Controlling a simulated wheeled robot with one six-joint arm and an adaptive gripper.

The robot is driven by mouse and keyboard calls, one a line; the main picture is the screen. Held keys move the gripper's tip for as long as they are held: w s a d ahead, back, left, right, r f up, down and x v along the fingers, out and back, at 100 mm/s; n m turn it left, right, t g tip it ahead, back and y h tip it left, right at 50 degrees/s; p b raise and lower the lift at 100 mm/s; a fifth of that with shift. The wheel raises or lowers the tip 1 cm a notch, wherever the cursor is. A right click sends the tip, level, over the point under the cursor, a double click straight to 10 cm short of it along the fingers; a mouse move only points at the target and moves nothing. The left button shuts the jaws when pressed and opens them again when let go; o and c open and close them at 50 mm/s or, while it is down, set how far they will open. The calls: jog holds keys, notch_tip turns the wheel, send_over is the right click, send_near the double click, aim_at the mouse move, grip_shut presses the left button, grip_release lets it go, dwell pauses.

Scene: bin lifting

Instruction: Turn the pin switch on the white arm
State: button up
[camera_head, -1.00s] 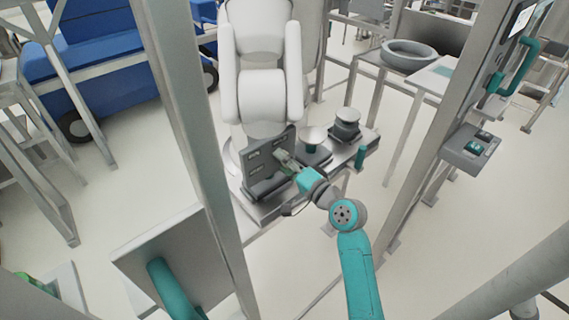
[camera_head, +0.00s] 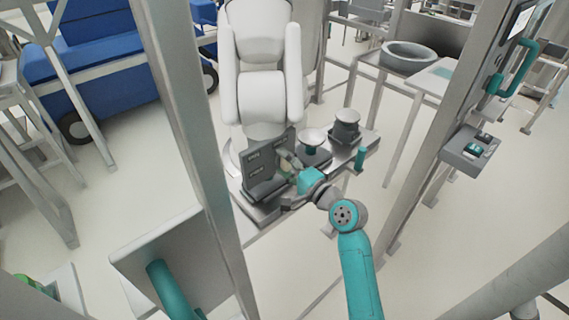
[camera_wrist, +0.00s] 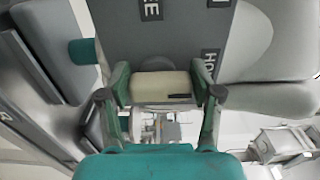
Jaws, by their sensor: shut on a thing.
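The white arm (camera_head: 262,95) stands upright behind a small metal platform. A dark grey panel (camera_head: 257,172) with small labels stands at its foot and fills the top of the wrist view (camera_wrist: 180,35). The pin switch, a cream cylindrical knob with a dark mark (camera_wrist: 160,87), sits in front of the panel between my fingers. My gripper (camera_wrist: 162,92) is shut on it, one green finger on each side. In the head view my gripper (camera_head: 290,165) reaches the panel's face from the right, and the knob is mostly hidden there.
Round pedestals (camera_head: 345,127) stand on the platform right of the panel, with a teal cylinder (camera_head: 360,158) close by. A grey metal post (camera_head: 185,130) rises left of the panel. A control box (camera_head: 472,150) hangs on a frame at right. Open floor lies around.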

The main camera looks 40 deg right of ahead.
jog(key=o, duration=1.2)
jog(key=shift+c, duration=0.2)
jog(key=shift+s, duration=0.1)
jog(key=s, duration=1.1)
jog(key=shift+s, duration=0.4)
